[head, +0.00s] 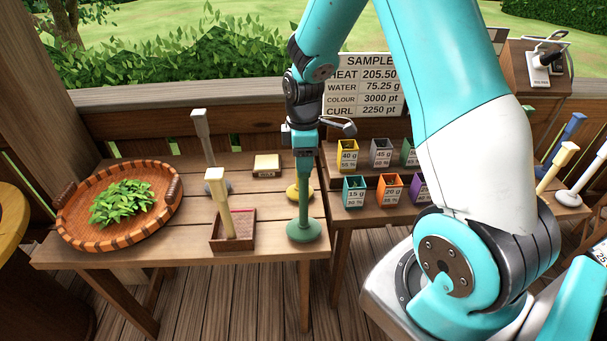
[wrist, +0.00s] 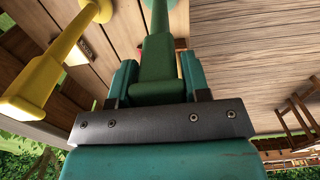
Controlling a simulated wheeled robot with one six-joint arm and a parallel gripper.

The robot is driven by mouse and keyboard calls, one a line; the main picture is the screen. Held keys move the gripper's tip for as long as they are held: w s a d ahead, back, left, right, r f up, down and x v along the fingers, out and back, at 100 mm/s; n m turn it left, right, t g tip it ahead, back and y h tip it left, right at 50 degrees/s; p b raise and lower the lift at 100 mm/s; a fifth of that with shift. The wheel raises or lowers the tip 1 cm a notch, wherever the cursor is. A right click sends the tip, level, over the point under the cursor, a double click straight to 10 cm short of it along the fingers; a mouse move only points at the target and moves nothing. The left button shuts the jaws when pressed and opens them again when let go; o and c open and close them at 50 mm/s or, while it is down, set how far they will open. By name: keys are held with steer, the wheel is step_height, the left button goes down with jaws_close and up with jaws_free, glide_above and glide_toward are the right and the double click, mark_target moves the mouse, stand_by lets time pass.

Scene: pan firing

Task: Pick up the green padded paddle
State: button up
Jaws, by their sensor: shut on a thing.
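The green padded paddle (head: 304,231) hangs or stands upright near the right front edge of the left table, its round pad at the bottom. My gripper (head: 304,138) is shut on the top of its handle. In the wrist view, the green handle (wrist: 157,58) sits between the two teal fingers of my gripper (wrist: 158,82). The pad is mostly out of sight in that view. Whether the pad touches the table or is just above it, I cannot tell.
A cream-handled tool (head: 217,190) stands in a small wooden box (head: 233,243). A wicker tray (head: 75,234) of leaves is at left. Coloured boxes (head: 389,189) and a sample sign (head: 364,84) are at right.

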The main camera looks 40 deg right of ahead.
step_height(320, 180, up, 20)
steer(key=b, duration=0.3)
steer(key=shift+f, duration=0.2)
